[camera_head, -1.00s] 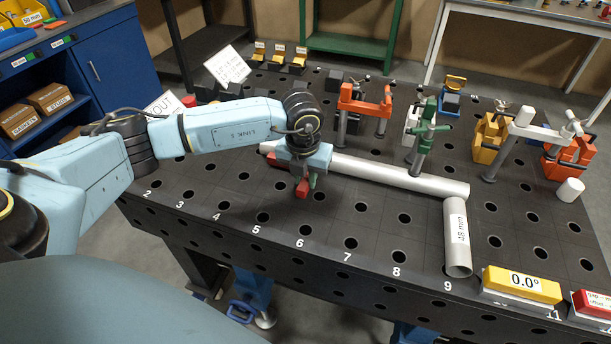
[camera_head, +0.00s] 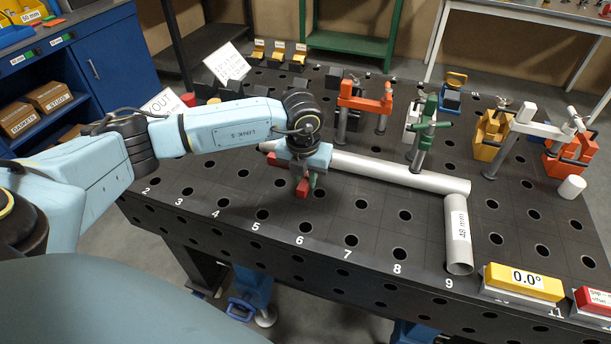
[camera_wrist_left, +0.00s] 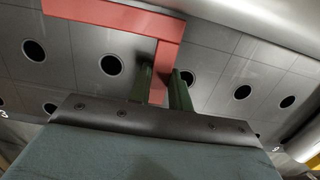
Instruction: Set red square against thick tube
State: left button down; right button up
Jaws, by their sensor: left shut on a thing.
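The red square (camera_wrist_left: 110,14) is a flat red L-shaped piece. My left gripper (camera_wrist_left: 160,88) is shut on one leg of it, between two dark green fingers; the other leg runs across the top left of the wrist view. In the head view the red square (camera_head: 302,189) shows partly below the gripper, above the black table; the wrist hides much of it. A long grey tube (camera_head: 400,174) lies just beyond the gripper, partly hidden by it. A shorter grey tube marked 48 mm (camera_head: 457,234) meets its right end at an angle. Contact between square and tube cannot be told.
The black table (camera_head: 375,235) has rows of holes. An orange clamp (camera_head: 365,100), a green clamp (camera_head: 424,130) and a white-armed clamp (camera_head: 540,127) stand behind the long tube. A yellow 0.0° block (camera_head: 523,282) sits at front right. The front middle is clear.

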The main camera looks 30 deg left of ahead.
pick_arm(q)
jog(key=shift+w+r, duration=0.1)
jog(key=shift+w, duration=0.25)
dwell(0.5)
jog(key=c, duration=1.2)
grip_release()
